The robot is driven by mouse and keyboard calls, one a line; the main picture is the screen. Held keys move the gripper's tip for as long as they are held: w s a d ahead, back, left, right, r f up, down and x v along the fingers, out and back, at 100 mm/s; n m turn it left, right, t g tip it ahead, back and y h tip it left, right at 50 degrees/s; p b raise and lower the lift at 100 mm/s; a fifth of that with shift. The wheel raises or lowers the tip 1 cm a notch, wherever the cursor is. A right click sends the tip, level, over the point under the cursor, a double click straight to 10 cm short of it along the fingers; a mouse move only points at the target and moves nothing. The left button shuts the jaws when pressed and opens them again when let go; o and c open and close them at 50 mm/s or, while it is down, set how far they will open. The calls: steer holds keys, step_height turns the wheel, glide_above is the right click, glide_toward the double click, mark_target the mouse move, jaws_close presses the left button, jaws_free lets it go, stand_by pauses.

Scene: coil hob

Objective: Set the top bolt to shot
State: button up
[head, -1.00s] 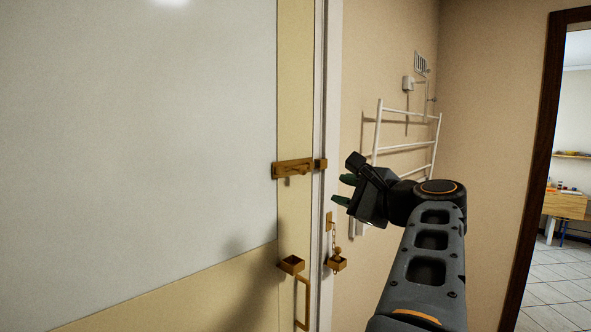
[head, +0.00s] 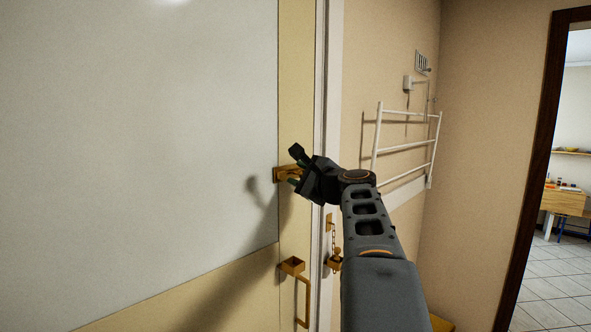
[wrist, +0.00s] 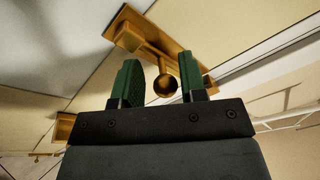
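The top bolt (head: 281,173) is a brass slide bolt on the door's cream edge strip, partly hidden behind my gripper in the head view. In the wrist view its brass plate (wrist: 124,22) and bar run across the top, with a round knob (wrist: 165,85) standing out towards me. My gripper (head: 297,172) is open at the bolt. In the wrist view its two green fingers (wrist: 161,64) stand apart, one on each side of the knob, with visible gaps. The keeper on the door frame is hidden behind my gripper in the head view.
Below the bolt are a brass box-shaped fitting (head: 291,265) and a brass pull handle (head: 308,302) on the door. A chain with a brass catch (head: 334,262) hangs on the frame. A white rail rack (head: 405,148) is on the wall to the right.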

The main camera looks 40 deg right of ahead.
steer(key=shift+w+d, duration=0.15)
steer(key=shift+d, duration=0.35)
steer(key=shift+a+r, duration=0.1)
jaws_close()
